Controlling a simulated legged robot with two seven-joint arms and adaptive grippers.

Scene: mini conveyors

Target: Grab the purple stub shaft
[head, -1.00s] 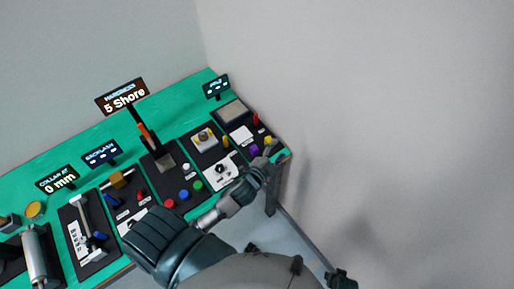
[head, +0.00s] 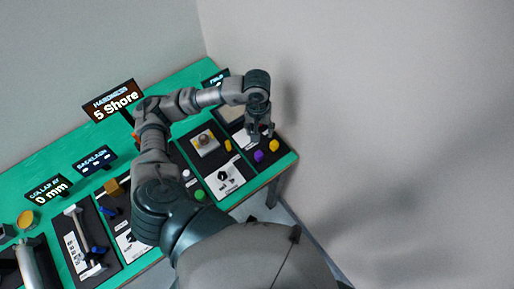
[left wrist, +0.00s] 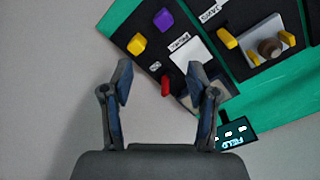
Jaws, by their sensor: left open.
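The purple stub shaft (head: 258,156) is a small purple piece on the dark panel at the right end of the green table. It also shows in the left wrist view (left wrist: 163,19), near the top edge, beyond the fingertips. My left gripper (head: 261,137) is open and points down, just behind the purple piece in the head view. In the left wrist view, its two fingers (left wrist: 160,72) are spread with nothing between them. The purple piece is apart from both fingers. My right gripper is not in view.
A yellow piece (head: 274,145) stands right beside the purple one. A red piece (left wrist: 165,86) and a white plate (left wrist: 190,55) are near the fingers. A lit sign (left wrist: 234,134) stands at the table's edge. Bare wall lies to the right in the head view.

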